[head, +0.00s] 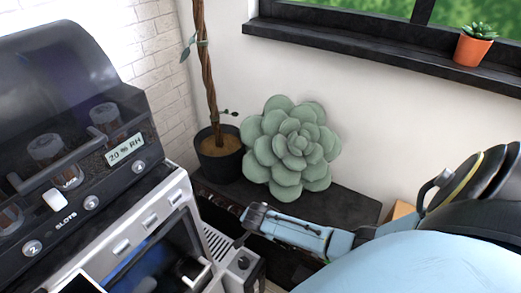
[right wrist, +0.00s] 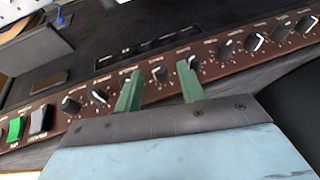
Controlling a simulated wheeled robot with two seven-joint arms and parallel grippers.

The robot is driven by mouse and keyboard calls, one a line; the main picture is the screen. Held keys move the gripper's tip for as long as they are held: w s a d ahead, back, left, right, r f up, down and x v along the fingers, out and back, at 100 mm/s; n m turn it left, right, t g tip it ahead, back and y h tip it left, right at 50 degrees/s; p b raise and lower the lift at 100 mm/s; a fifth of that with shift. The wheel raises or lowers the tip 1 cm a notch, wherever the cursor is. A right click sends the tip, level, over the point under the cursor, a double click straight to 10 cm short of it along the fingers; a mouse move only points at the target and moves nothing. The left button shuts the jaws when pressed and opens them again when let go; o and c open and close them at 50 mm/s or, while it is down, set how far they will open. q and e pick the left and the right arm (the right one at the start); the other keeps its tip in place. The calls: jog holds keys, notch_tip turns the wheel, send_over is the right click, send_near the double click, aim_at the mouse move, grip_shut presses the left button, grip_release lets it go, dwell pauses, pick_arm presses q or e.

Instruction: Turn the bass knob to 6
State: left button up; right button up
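A dark brown control panel (right wrist: 215,58) crosses the right wrist view with a row of several black knobs with pale pointer marks. The labels are too blurred to tell which is the bass knob or what it reads. My right gripper (right wrist: 159,68) has two green fingers, spread apart and empty. One black knob (right wrist: 160,75) shows in the gap between them; I cannot tell whether either finger touches it. In the head view my right gripper (head: 252,215) comes in from the right, over the dark bench by the plant. My left gripper is not in view.
In the right wrist view a green switch (right wrist: 15,130) and a black switch (right wrist: 40,120) sit at the panel's left. In the head view a black and silver machine (head: 75,150) fills the left; a potted plant (head: 218,160) and a green succulent-shaped cushion (head: 290,148) stand behind the gripper.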

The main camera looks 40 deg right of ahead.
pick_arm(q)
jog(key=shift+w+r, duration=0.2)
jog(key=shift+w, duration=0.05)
pick_arm(e)
jog(key=shift+f, duration=0.15)
jog(key=shift+c, duration=0.2)
grip_shut()
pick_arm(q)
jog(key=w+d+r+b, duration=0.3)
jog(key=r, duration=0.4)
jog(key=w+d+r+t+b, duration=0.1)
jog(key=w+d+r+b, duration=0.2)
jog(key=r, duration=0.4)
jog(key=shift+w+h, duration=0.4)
pick_arm(e)
jog(key=shift+w+a+f+n+g+h, duration=0.1)
jog(key=shift+w+n+g+h, duration=0.3)
jog(key=shift+g, duration=1)
jog(key=shift+w+a+f+n+g+h, duration=0.15)
jog(key=shift+g+h, duration=0.4)
jog(key=shift+g, duration=0.85)
jog(key=shift+w+d+r+n+g+h, duration=0.1)
jog(key=shift+w+n+g+h, duration=0.3)
jog(key=shift+g, duration=1)
